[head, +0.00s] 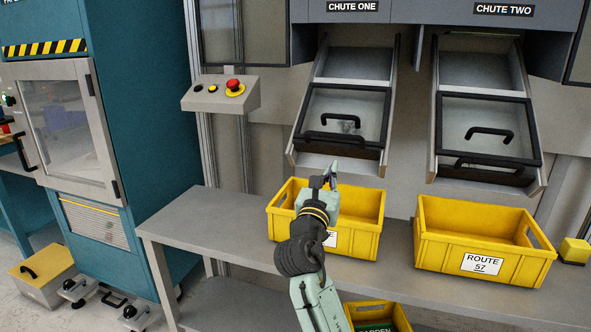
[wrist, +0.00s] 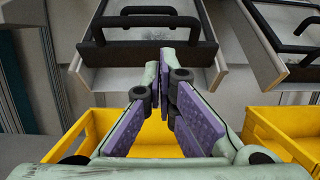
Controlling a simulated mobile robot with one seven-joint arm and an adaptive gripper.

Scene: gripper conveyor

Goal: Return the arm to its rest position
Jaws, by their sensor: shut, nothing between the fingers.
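My gripper (head: 331,178) is shut and empty. In the head view it is raised in front of the left yellow crate (head: 371,225), covering part of that crate and its label. In the wrist view my gripper (wrist: 164,108) shows its purple-padded fingers drawn together at the tips. The fingers point toward the chute one door (wrist: 150,50), with the left yellow crate (wrist: 85,130) lower down behind them. Whether the fingers touch anything is not shown, but a gap to the chute seems visible.
A grey bench (head: 190,222) carries both crates; its left end is clear. The right yellow crate (head: 440,240) is labelled ROUTE 57. Chute two (head: 490,120) and a control box with a red button (head: 220,95) are behind. A yellow block (head: 574,250) stands at the right. Another crate (head: 400,318) is below.

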